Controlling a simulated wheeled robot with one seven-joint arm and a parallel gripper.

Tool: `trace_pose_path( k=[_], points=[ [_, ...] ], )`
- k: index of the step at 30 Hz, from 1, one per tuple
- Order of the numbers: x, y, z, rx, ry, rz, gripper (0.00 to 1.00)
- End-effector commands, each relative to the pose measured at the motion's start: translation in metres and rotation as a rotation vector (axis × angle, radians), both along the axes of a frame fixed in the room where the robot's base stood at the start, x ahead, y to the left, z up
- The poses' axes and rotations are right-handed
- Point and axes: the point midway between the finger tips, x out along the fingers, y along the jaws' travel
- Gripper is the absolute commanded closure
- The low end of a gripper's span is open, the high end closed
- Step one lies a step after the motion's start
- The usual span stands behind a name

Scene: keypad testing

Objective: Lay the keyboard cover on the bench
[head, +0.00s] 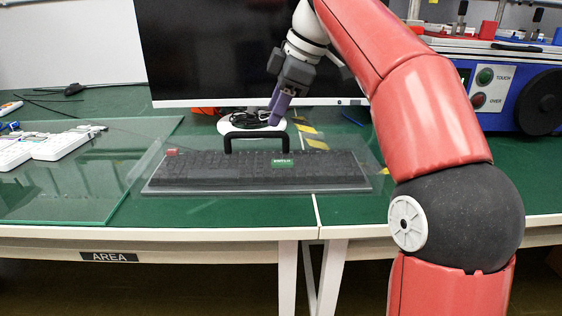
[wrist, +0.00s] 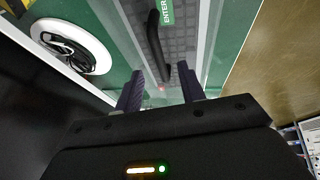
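The keyboard cover (head: 360,186) is a clear sheet or shallow box with a black arched handle (head: 256,135) on top. It lies over the dark keyboard (head: 222,179) on the green bench (head: 220,210); its exact edges are hard to make out. The keyboard has a red key and a green ENTER key. My gripper (head: 275,119) points down just behind and right of the handle in the head view. In the wrist view its purple fingers (wrist: 160,70) are apart with nothing gripped. The handle (wrist: 155,40) shows between and beyond them; the depth gap is unclear.
A large black monitor (head: 215,50) on a white round base (head: 235,127) stands behind the keyboard, with coiled black cable on the base. A glass sheet (head: 85,205) and white devices (head: 45,146) lie at left. A blue test box (head: 500,95) stands at right.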

Motion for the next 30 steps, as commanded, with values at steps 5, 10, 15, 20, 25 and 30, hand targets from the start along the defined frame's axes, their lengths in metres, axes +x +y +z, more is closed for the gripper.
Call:
trace_pose_path(
  k=[5, 10, 15, 20, 25, 30],
  points=[
    [0.003, 0.008, -0.020, 0.000, 0.003, 0.000, 0.61],
    [0.008, 0.016, -0.039, -0.001, 0.003, 0.001, 0.61],
    [0.014, 0.026, -0.061, -0.002, 0.003, 0.000, 0.61],
    [0.016, 0.030, -0.068, -0.001, 0.001, -0.001, 0.61],
    [0.016, 0.030, -0.068, -0.001, 0.001, 0.000, 0.61],
    [0.016, 0.030, -0.068, -0.001, 0.001, 0.000, 0.80]
  ],
)
